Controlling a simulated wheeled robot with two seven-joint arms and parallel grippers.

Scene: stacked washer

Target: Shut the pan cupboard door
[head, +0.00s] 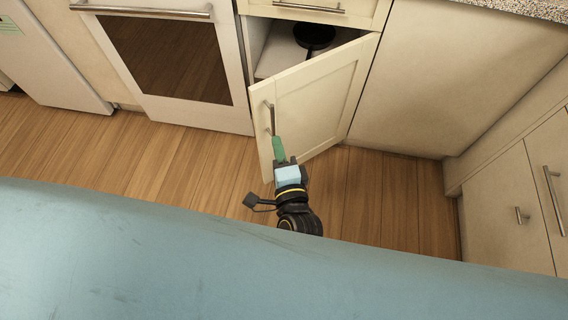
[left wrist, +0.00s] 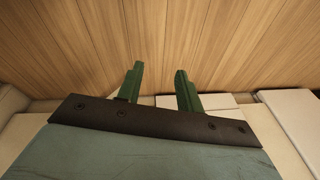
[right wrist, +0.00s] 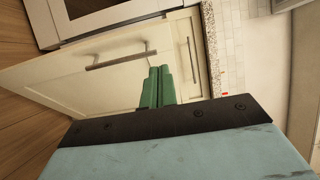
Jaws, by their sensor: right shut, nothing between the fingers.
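The pan cupboard door (head: 312,100) is a cream panel, hinged on its right side and standing partly open. Its bar handle (head: 271,117) is near the free left edge. Inside the cupboard a dark pan (head: 314,36) sits on a pale shelf. My right gripper (head: 278,149) is shut and empty, in front of the door's outer face near the handle; contact cannot be told. In the right wrist view its green fingers (right wrist: 158,87) are together before the door (right wrist: 75,78) and below its handle (right wrist: 121,60). My left gripper (left wrist: 158,88) is open and empty, with wood floor beyond it.
An oven (head: 168,58) stands left of the cupboard. A closed cream panel (head: 445,75) is to its right, with more handled cabinets (head: 515,205) at far right. Wood floor (head: 120,155) is clear in front of the oven.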

